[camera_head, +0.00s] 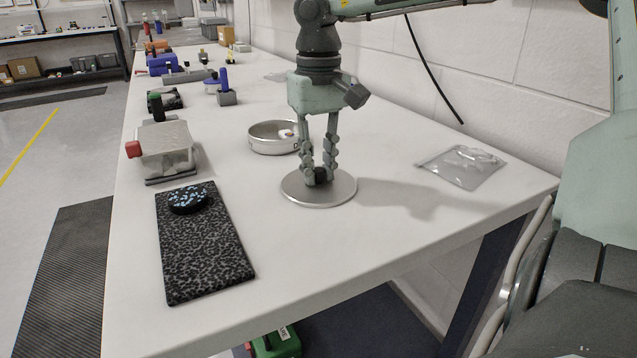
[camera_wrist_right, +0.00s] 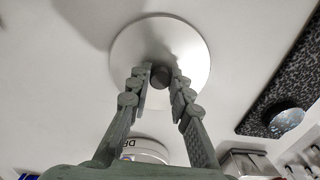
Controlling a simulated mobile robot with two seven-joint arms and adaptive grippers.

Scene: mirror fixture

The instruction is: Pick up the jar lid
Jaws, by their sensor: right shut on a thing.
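The jar lid (camera_head: 340,193) is a flat round silver disc with a small dark knob at its centre. It also shows in the right wrist view (camera_wrist_right: 192,58). My right gripper (camera_head: 319,178) points down over the lid and is shut on its knob, the fingertips on either side of it. In the right wrist view the gripper (camera_wrist_right: 160,82) has the knob between its fingertips. The disc looks flat and level at the tabletop; I cannot tell whether it touches the table. My left gripper is not in view.
On the white table (camera_head: 330,255), a round silver tin (camera_head: 265,147) stands behind the lid. A speckled mat (camera_head: 205,255) with a dark round puck (camera_head: 188,199) lies left. A clear bag (camera_head: 463,166) lies right, near the wall. Boxes and tools line the left edge.

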